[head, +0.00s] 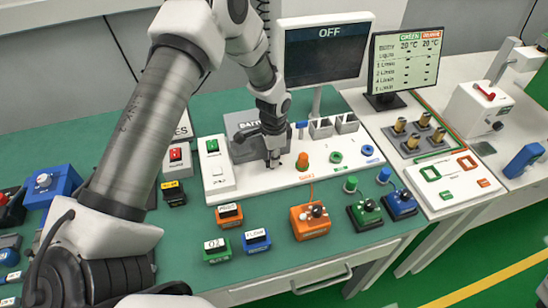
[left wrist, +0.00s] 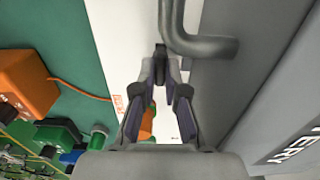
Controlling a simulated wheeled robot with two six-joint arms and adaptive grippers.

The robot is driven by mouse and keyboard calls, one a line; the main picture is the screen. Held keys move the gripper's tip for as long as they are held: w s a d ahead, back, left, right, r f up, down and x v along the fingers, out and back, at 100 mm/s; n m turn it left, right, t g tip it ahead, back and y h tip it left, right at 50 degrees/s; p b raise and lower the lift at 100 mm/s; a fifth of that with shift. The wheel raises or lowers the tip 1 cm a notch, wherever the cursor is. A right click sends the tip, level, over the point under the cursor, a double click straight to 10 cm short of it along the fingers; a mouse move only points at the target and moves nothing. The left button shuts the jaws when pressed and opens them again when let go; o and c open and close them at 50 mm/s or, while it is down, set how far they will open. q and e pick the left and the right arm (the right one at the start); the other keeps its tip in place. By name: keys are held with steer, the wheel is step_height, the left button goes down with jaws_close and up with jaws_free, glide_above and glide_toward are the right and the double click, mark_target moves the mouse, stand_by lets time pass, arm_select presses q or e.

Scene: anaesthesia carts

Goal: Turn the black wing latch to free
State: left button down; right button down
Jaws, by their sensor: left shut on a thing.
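My left gripper (head: 273,160) reaches down in front of the grey battery box (head: 238,124) on the white panel. In the left wrist view its two fingers (left wrist: 160,62) converge and are shut on a small dark piece, the black wing latch (left wrist: 160,48). The latch is mostly hidden by the fingertips, so I cannot tell its angle. In the head view the gripper covers it. The box's grey wall (left wrist: 265,60) is just right of the fingers in the wrist view, with a bent grey bar handle (left wrist: 205,46) close by. My right gripper is not in view.
An orange post (head: 302,161), a green ring (head: 336,157) and a blue ring (head: 368,150) stand right of the gripper. A switch panel (head: 217,168) is to the left. An orange box (head: 310,222) and several coloured blocks sit in front. A monitor reading OFF (head: 325,55) stands behind.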

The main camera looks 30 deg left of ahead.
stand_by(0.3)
arm_select(q)
steer(key=c, duration=1.4)
jaws_free()
steer(key=shift+o, duration=0.9)
steer(key=shift+s+a+r, duration=0.1)
steer(key=shift+r, duration=0.4)
step_height(320, 180, up, 11)
steer(key=shift+r, duration=0.15)
